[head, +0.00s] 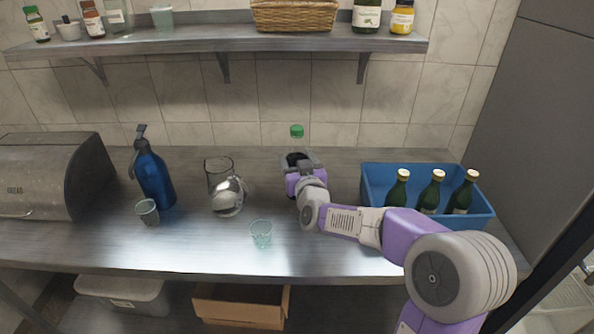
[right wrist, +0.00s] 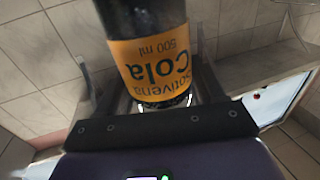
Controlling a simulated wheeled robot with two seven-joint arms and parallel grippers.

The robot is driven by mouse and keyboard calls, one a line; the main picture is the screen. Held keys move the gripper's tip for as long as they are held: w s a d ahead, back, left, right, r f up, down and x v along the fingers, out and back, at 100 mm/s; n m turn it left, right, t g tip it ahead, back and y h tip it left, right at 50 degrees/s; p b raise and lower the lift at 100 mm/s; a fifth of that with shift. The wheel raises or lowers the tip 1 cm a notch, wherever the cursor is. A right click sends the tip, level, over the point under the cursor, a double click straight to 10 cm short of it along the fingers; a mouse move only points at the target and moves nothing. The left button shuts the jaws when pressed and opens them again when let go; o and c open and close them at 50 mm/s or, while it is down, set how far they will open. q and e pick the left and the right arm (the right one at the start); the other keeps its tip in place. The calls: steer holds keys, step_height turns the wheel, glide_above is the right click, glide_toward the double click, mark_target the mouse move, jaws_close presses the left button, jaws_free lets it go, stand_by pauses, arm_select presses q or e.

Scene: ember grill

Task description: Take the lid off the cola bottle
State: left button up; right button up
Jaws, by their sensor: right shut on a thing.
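The cola bottle shows in the right wrist view (right wrist: 155,60) as a dark bottle with an orange label reading Cola 500 ml, upside down in that picture. In the head view only its top shows, with a green lid (head: 296,131) on it, behind my right gripper (head: 298,158). The rest of the bottle is hidden there by the gripper. My right gripper is shut on the bottle's body below the lid, one finger on each side. The bottle looks upright at the back of the counter. My left gripper is not in view.
On the steel counter (head: 330,255) stand a blue siphon bottle (head: 154,180), a glass jug (head: 218,172), two small glasses and a bread bin (head: 50,175) at left. A blue crate (head: 375,200) with green bottles is close at right. A shelf (head: 200,42) hangs above.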

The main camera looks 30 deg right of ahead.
steer(key=shift+r, duration=0.65)
steer(key=o, duration=0.8)
steer(key=c, duration=1)
